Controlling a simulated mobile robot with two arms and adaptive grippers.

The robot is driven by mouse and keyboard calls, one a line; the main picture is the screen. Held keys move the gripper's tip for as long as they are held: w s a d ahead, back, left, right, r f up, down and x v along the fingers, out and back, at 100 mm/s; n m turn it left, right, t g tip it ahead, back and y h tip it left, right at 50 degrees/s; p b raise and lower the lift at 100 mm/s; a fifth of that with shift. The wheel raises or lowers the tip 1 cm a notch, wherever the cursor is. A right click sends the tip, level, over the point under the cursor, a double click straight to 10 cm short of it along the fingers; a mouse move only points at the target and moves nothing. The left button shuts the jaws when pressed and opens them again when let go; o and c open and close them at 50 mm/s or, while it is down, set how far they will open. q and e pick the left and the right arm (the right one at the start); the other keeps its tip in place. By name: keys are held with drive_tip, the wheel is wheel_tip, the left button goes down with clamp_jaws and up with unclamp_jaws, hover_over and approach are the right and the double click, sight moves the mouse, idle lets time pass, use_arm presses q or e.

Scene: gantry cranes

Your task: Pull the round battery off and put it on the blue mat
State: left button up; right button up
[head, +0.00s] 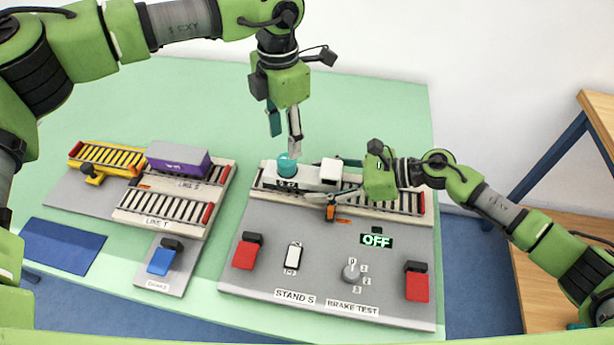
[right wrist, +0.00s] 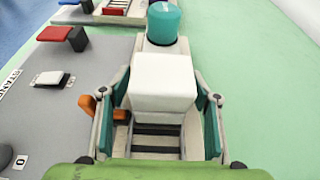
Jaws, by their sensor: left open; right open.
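The round battery is a teal cylinder (head: 287,165) standing upright on the left end of a white vehicle (head: 313,181) on the stand's roller track. It also shows at the top of the right wrist view (right wrist: 163,22). The blue mat (head: 63,246) lies flat and empty at the lower left. My left gripper (head: 285,133) is open and empty, pointing down above the battery, apart from it. My right gripper (head: 334,182) is open around the vehicle's white raised block (right wrist: 163,85), one finger on each side. Whether the fingers touch the block is unclear.
An orange lever (head: 330,211) is close to my right gripper's near finger. Red switches (head: 246,251), a knob (head: 351,271) and an OFF display (head: 376,240) are on the grey stand. A purple-grey container (head: 178,160) and yellow track lie left, between battery and mat.

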drive_tip(key=shift+a+f, duration=0.15)
drive_tip(key=shift+a, duration=0.2)
